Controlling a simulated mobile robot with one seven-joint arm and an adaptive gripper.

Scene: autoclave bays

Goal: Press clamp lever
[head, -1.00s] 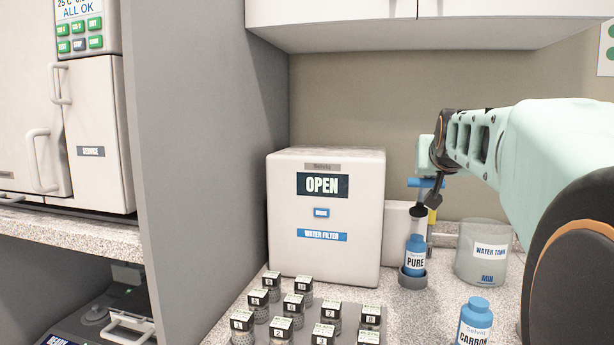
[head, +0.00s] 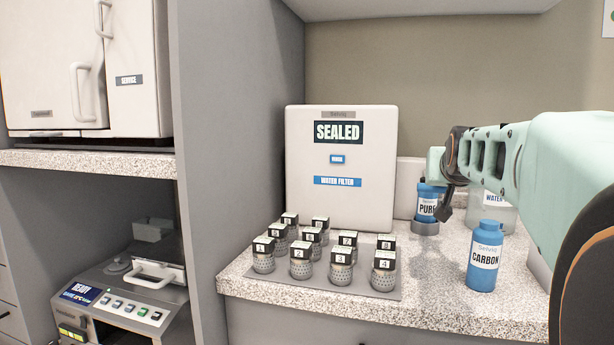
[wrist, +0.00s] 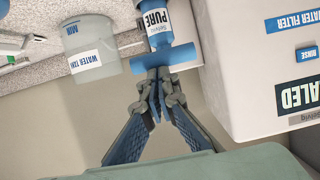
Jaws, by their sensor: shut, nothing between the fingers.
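The blue clamp lever (wrist: 180,58) is a flat bar in the wrist view, lying across the top end of the blue-and-white PURE bottle (wrist: 158,28). My gripper (wrist: 155,92) is shut and empty, its fingertips at the lever, seemingly touching it. In the head view the PURE bottle (head: 427,207) stands upright in a grey holder (head: 425,228), and my gripper (head: 446,212) is at its upper right, partly hiding it. The lever is hard to make out there. The white water filter box (head: 340,205) beside it reads SEALED.
A blue CARBON bottle (head: 484,262) stands in front of my arm. The WATER TANK container (wrist: 92,45) is beside the PURE bottle. Several numbered vials sit on a grey mat (head: 400,292) before the filter. A grey partition (head: 205,170) stands at left.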

